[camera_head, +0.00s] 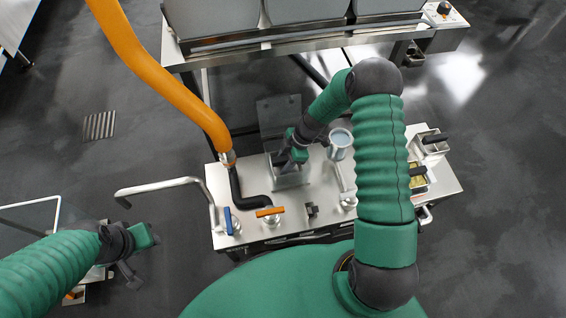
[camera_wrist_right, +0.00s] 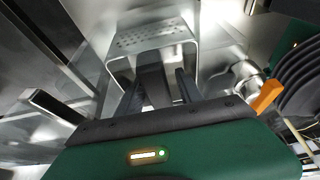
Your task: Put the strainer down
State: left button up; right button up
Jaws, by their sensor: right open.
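The strainer (camera_wrist_right: 155,42) is a metal box with rows of small holes, seen ahead of my right gripper in the right wrist view. A dark handle (camera_wrist_right: 151,78) rises from its near side, between my right fingers (camera_wrist_right: 158,92). In the head view, a metal box (camera_head: 291,181) sits on the steel worktop (camera_head: 325,205), directly under my right gripper (camera_head: 287,165). The right gripper is open around the handle; whether a finger touches it cannot be told. My left gripper (camera_head: 131,268) hangs over the floor at the left, away from the strainer; its jaw opening is unclear.
A round metal cup (camera_head: 340,139) stands right of the gripper. Metal containers with black handles (camera_head: 433,141) are at the worktop's right. An orange hose (camera_head: 170,85) and a bent rail (camera_head: 160,187) are at the left. Valves (camera_head: 269,214) line the front edge. Grey bins (camera_head: 300,10) stand behind.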

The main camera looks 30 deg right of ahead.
jog(key=p+v, duration=0.4)
jog(key=v, duration=0.7)
jog(key=shift+d+r, duration=0.1)
jog(key=shift+s+r, duration=0.15)
jog(key=shift+r, duration=0.1)
jog(key=s+a+r+m+h, duration=0.2)
jog(key=s+a+r+m, duration=0.2)
jog(key=s+r+m, duration=0.2)
jog(key=s+a+r+m+t+h, duration=0.1)
jog(key=s+a+r+m+h, duration=0.1)
jog(key=s+a+r+m, duration=0.2)
jog(key=s+r+m, duration=0.3)
jog(key=m, duration=0.2)
jog(key=shift+a+r+t, duration=0.2)
jog(key=shift+r+t, duration=0.1)
jog(key=shift+s, duration=0.1)
